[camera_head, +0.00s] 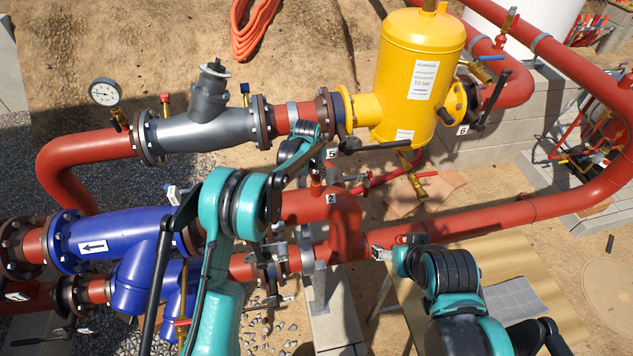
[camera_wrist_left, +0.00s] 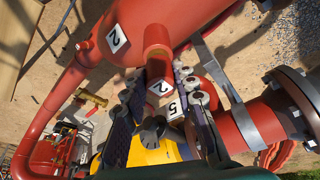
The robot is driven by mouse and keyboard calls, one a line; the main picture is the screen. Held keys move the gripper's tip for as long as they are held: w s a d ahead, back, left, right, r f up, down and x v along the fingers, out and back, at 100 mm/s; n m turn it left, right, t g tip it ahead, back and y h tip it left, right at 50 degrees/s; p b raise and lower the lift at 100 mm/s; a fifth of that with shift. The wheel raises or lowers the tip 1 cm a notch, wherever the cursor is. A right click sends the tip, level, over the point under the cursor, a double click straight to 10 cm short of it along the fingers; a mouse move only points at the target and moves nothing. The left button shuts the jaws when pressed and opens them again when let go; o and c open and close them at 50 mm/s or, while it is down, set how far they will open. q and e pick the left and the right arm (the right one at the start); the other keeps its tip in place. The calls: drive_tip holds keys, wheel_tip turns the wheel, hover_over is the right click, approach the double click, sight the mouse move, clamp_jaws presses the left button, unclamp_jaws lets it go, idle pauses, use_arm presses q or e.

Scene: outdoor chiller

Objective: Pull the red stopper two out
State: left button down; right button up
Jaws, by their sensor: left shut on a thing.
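The red stopper two (camera_wrist_left: 157,42) shows in the left wrist view as a short red cylinder by the red pipe, with a white "2" tag at its end. My left gripper (camera_wrist_left: 157,80) has its dark fingers on both sides of that end and is shut on it. In the head view my left gripper (camera_head: 314,163) reaches down above the pipe bend, and the stopper (camera_head: 316,188) is partly hidden below it. A "2" tag (camera_head: 331,198) sits on the pipe there.
A yellow tank (camera_head: 420,75) with valve handles stands behind. A grey strainer (camera_head: 205,125) and gauge (camera_head: 104,92) are at the back left. Blue fittings (camera_head: 110,240) lie at the left. A long red pipe (camera_head: 490,213) runs right, beside a board (camera_head: 520,265).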

use_arm(q)
drive_tip(key=shift+r, duration=0.45)
drive_tip(key=shift+r+p, duration=1.8)
drive_tip(key=shift+r, duration=2.4)
drive_tip(key=c, duration=2.1)
unclamp_jaws()
clamp_jaws()
